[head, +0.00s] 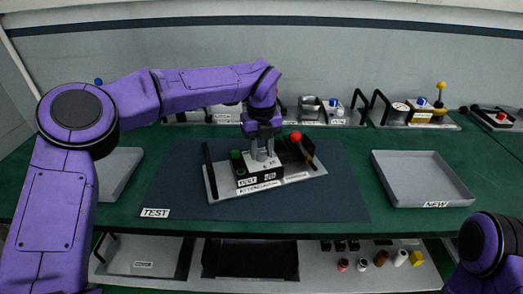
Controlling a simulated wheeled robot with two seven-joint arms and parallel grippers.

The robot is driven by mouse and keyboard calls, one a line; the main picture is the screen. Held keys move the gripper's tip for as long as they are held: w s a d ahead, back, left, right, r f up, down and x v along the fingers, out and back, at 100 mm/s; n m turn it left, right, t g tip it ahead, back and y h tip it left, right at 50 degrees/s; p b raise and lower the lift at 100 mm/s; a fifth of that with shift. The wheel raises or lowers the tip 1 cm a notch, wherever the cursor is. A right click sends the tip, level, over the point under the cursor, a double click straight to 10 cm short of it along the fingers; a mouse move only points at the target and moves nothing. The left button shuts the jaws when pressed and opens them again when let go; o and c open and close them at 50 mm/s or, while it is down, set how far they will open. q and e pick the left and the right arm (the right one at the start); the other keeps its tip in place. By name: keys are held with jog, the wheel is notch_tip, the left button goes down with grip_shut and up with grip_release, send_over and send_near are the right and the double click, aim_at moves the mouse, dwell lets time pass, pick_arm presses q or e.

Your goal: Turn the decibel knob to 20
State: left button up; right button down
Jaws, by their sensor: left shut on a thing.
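A device on a grey tray (221,184) stands on the dark TEST mat (185,200) in the middle of the table. Its base has black front faces and small white labels, too small to read surely. My left gripper (262,154) points down onto its light top plate (262,166), shut on what appears to be the decibel knob. The knob is hidden by the fingers, and its setting cannot be read. A green knob (236,155) shows just left of the gripper. A red ball (295,136) on the device is to the right. My right gripper is out of view.
The tray has black handles (209,170) at its sides. An empty grey tray labelled NEW (425,180) is at right. Other modules (423,112) line the back edge. A lower shelf (330,278) holds small parts. The mat's front is clear.

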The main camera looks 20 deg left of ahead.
aim_at(260, 152)
pick_arm(q)
jog(key=shift+a+f, duration=0.15)
jog(key=shift+f, duration=0.05)
jog(key=o, duration=1)
jog(key=shift+o, duration=0.2)
jog(key=shift+w+a, duration=0.1)
jog(key=shift+r, duration=0.2)
notch_tip(260, 152, up, 10)
